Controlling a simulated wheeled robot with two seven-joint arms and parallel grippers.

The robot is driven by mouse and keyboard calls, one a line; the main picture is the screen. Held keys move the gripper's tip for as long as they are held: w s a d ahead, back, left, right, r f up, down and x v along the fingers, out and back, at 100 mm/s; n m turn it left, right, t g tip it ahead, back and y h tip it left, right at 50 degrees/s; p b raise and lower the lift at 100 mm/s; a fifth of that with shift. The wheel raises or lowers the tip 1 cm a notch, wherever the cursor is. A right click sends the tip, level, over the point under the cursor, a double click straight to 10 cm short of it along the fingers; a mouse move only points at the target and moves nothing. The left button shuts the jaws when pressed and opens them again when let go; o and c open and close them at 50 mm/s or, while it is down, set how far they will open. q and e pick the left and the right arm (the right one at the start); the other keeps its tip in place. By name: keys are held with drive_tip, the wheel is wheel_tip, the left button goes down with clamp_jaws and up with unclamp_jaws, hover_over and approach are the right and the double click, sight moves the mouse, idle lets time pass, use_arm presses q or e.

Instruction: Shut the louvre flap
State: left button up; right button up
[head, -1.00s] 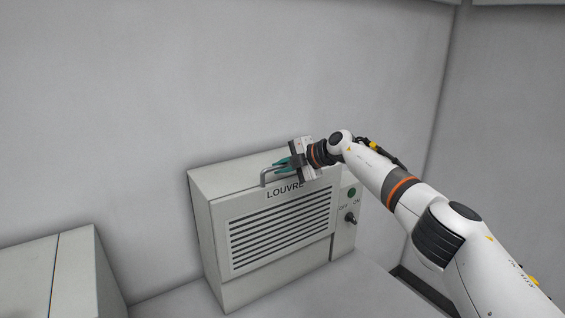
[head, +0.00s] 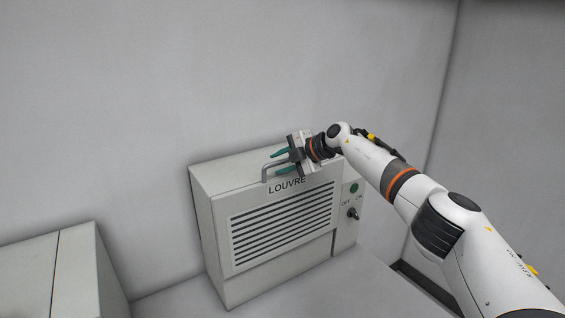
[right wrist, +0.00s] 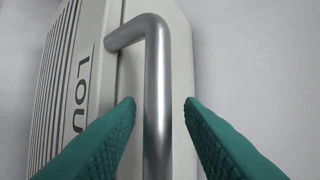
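The louvre flap (head: 283,226) is the slatted panel on the front of a pale grey box, under the word LOUVRE. It looks about flush with the box front. A grey metal bar handle (head: 264,174) stands at the box's top front edge; it also shows in the right wrist view (right wrist: 157,85). My right gripper (head: 271,161) is open at the handle. In the right wrist view its green fingers (right wrist: 160,100) stand on either side of the bar, with a gap on each side. The handle's far end is hidden by the gripper. My left gripper is not in view.
A green button (head: 354,188) and an OFF/ON knob (head: 352,213) sit on the box's right side panel. Another grey box (head: 50,270) stands at lower left. A plain wall is close behind. The space above the box's left part is free.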

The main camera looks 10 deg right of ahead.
drive_tip(key=b+v, duration=0.5)
drive_tip(key=v, duration=0.7)
